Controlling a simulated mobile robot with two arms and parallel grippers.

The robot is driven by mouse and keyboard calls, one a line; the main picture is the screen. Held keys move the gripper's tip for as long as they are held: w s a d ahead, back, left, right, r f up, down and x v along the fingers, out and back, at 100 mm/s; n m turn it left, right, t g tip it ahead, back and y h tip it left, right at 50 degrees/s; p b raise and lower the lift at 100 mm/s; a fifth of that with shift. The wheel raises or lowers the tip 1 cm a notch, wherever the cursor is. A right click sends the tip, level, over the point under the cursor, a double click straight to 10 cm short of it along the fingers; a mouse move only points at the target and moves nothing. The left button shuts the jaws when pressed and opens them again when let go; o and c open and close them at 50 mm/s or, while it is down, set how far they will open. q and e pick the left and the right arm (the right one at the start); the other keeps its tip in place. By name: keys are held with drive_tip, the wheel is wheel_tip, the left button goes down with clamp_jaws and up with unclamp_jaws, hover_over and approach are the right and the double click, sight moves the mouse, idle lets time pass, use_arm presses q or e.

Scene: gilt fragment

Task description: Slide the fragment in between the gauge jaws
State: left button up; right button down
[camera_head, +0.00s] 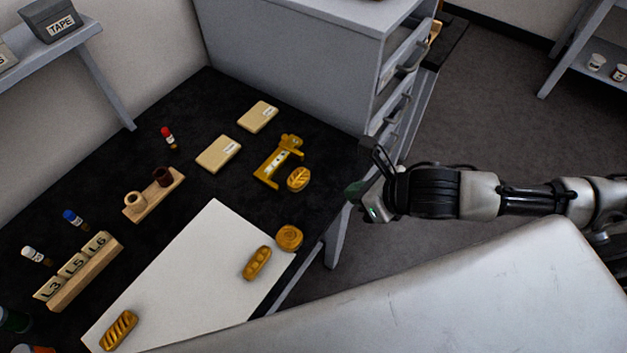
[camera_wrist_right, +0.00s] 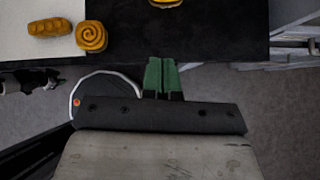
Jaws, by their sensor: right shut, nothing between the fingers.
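The yellow gauge (camera_head: 278,161) lies on the black bench top, with its two jaws pointing toward the lower right. An oval gilt fragment with a leaf pattern (camera_head: 299,179) lies beside it, just outside the jaw opening; I cannot tell if it touches a jaw. In the right wrist view only the edge of this fragment (camera_wrist_right: 166,3) shows at the top. My right gripper (camera_head: 366,190) is to the right of the fragment, past the bench edge, and apart from it. Its green fingers (camera_wrist_right: 162,76) are shut and empty. My left gripper is not in view.
A round spiral gilt piece (camera_head: 289,237) sits by the white sheet's corner. Two long gilt pieces (camera_head: 257,263) (camera_head: 118,330) lie on the white sheet (camera_head: 190,270). Two tan boxes (camera_head: 219,154) (camera_head: 258,116) lie behind the gauge. A grey drawer cabinet (camera_head: 300,60) stands at the back.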

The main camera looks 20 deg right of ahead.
sight(298, 176)
drive_tip(key=shift+n, duration=0.6)
drive_tip(key=x, duration=0.6)
drive_tip(key=p+x, duration=0.1)
drive_tip(key=x, duration=0.2)
drive_tip(key=shift+w+d, duration=0.15)
drive_tip(key=shift+d, duration=0.15)
drive_tip(key=w+a, duration=0.1)
drive_tip(key=w+a+p, duration=0.1)
drive_tip(key=shift+w+f, duration=0.2)
drive_tip(key=shift+w, duration=0.2)
drive_tip(key=shift+w+a+f, duration=0.1)
drive_tip(key=shift+w+a, duration=0.2)
drive_tip(key=shift+w, duration=0.1)
drive_tip(key=shift+w+a, duration=0.5)
drive_tip(key=shift+w, duration=0.25)
drive_tip(key=shift+w+a, duration=0.55)
drive_tip(key=shift+w, duration=0.15)
drive_tip(key=shift+s, duration=0.15)
